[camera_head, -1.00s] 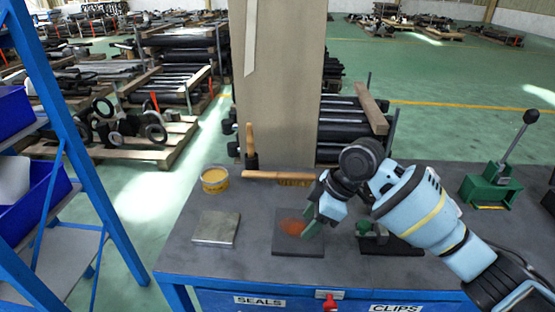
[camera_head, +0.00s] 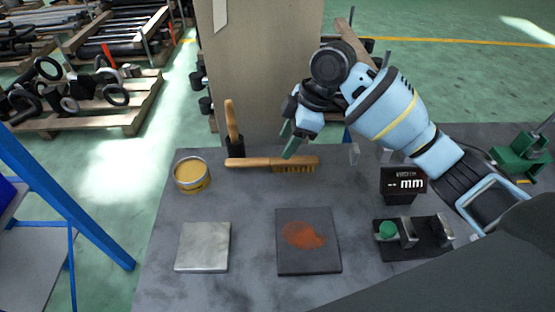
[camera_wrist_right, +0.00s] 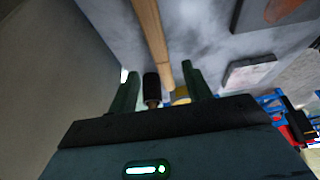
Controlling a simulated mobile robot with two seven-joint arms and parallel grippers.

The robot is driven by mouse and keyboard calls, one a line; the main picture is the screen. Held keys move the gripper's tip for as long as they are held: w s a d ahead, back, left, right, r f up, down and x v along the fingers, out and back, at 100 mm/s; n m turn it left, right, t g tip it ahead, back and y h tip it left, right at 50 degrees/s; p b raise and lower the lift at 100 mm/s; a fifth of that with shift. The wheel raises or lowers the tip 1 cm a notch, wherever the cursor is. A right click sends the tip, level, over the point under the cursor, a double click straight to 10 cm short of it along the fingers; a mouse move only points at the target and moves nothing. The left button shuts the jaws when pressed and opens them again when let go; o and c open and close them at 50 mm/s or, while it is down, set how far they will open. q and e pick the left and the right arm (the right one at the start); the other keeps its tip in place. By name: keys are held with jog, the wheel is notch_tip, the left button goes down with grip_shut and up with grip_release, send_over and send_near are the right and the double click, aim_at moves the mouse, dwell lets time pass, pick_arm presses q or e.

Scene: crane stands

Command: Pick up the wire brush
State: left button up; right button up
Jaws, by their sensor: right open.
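The wire brush (camera_head: 272,164) lies flat at the back of the grey workbench, its wooden handle pointing left and its bristle block at the right. My right gripper (camera_head: 288,148) is just above and behind its middle in the head view, with green fingers pointing down. In the right wrist view the wooden handle (camera_wrist_right: 151,32) runs lengthwise toward the gap between the open fingers (camera_wrist_right: 160,68). I see no grip on the brush, and whether a finger touches it I cannot tell. My left gripper is not in view.
An upright wooden-handled tool with a black base (camera_head: 233,125) stands close behind the brush, before a tall beige column (camera_head: 270,70). A yellow tin (camera_head: 191,175) is left.

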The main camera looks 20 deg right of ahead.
aim_at(279, 160)
jog(key=shift+x, duration=1)
jog(key=shift+w+f, duration=0.1)
jog(key=shift+f, duration=0.15)
jog(key=x, duration=0.5)
jog(key=shift+d, duration=0.15)
grip_shut()
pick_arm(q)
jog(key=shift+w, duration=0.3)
